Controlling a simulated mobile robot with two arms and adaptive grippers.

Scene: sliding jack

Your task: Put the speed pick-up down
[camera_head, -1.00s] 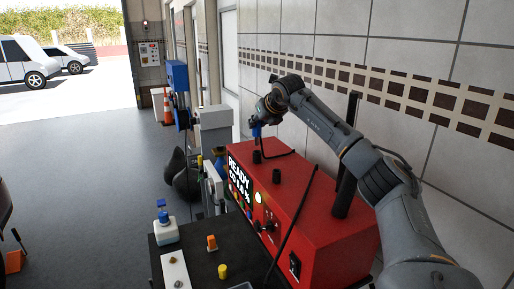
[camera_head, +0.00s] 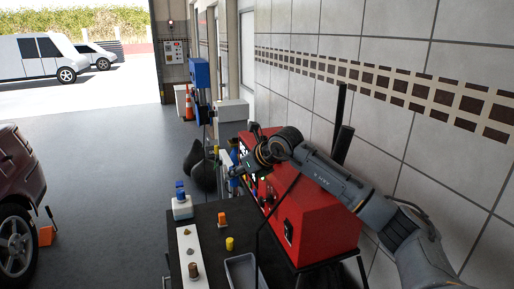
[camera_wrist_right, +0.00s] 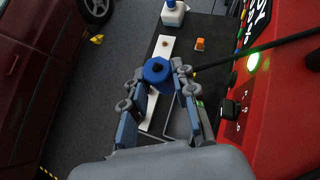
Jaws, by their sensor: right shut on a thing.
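The speed pick-up, seemingly the blue round piece with a dark centre (camera_wrist_right: 157,70), sits between the fingertips of my right gripper (camera_wrist_right: 156,82) in the wrist view. The right gripper is shut on it. In the head view the right gripper (camera_head: 238,172) hangs beside the front of the red machine (camera_head: 318,215), near the black bench (camera_head: 208,218). The piece is mostly hidden there by the wrist. I cannot tell its exact height above the bench. My left gripper is out of view.
On the bench are a white strip with knobs (camera_head: 186,240), a blue-topped bottle (camera_head: 181,208), an orange block (camera_head: 222,219), a yellow piece (camera_head: 230,243) and a grey tray (camera_head: 241,270). A thin black rod (camera_head: 262,225) crosses by the machine. A dark red car (camera_head: 18,170) stands left.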

